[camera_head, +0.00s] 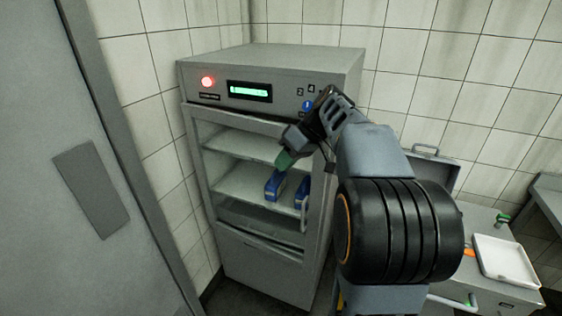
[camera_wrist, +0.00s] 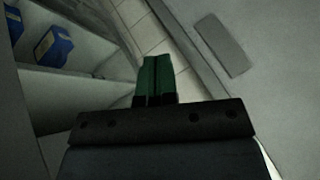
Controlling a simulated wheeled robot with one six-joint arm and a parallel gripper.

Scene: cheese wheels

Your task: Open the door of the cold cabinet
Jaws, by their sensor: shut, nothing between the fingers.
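The cold cabinet (camera_head: 330,62) is a tall grey unit with a green display and a lit red lamp. Its front has a grey frame (camera_head: 199,170) around a see-through opening with shelves behind it. A pale vertical handle (camera_head: 304,214) is on the right side of the front, below my gripper. The door looks flush with the body, but I cannot tell for sure. My gripper (camera_head: 284,160) has green fingertips, shut and empty, in front of the upper shelves, above and left of the handle. The shut fingertips also show in the wrist view (camera_wrist: 156,75).
Blue boxes (camera_head: 274,185) stand on a shelf and show in the wrist view (camera_wrist: 53,46). A grey panel with a darker plate (camera_head: 91,188) stands at the left. A white tray (camera_head: 505,262) lies on a surface at right. Tiled walls close off the back.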

